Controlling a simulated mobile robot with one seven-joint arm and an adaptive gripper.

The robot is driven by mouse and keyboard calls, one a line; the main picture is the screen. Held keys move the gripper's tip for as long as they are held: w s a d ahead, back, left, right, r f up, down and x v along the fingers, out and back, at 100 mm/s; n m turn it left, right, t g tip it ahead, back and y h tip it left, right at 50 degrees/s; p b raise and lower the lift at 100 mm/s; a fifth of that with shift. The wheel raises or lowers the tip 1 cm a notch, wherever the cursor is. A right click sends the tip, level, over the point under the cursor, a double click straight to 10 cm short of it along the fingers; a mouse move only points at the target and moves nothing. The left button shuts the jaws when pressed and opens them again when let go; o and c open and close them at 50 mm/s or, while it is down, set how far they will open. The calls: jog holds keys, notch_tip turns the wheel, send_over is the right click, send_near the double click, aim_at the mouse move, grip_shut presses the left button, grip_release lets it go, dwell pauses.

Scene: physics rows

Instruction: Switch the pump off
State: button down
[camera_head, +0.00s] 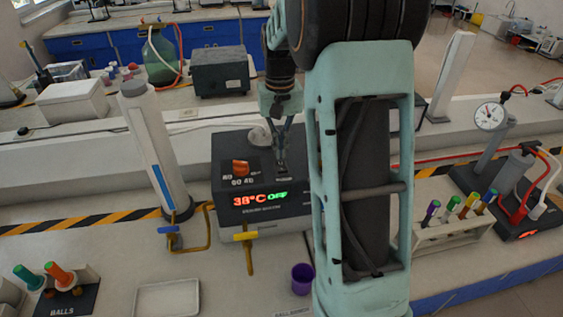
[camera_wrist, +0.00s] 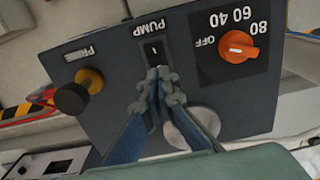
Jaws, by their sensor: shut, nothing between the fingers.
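The dark control box (camera_head: 228,180) stands on the bench in the middle of the head view, its display reading 38°C and OFF. In the wrist view its top panel (camera_wrist: 185,60) carries the word PUMP beside a small black rocker switch (camera_wrist: 154,48). My gripper (camera_wrist: 160,76) is shut and empty, its fingertips at the near end of this switch and hiding part of it. Whether they touch it I cannot tell. In the head view my gripper (camera_head: 281,168) points down over the panel, and the switch is not clear there.
An orange dial (camera_wrist: 238,46) marked OFF, 40, 60, 80 and a black-and-yellow PRIME knob (camera_wrist: 83,90) flank the switch. A white column (camera_head: 155,150) stands left of the box.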

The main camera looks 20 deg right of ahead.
aim_at(280, 163)
jog(key=shift+r+p, duration=1.7)
jog(key=shift+r, duration=0.75)
jog(key=shift+f, duration=0.1)
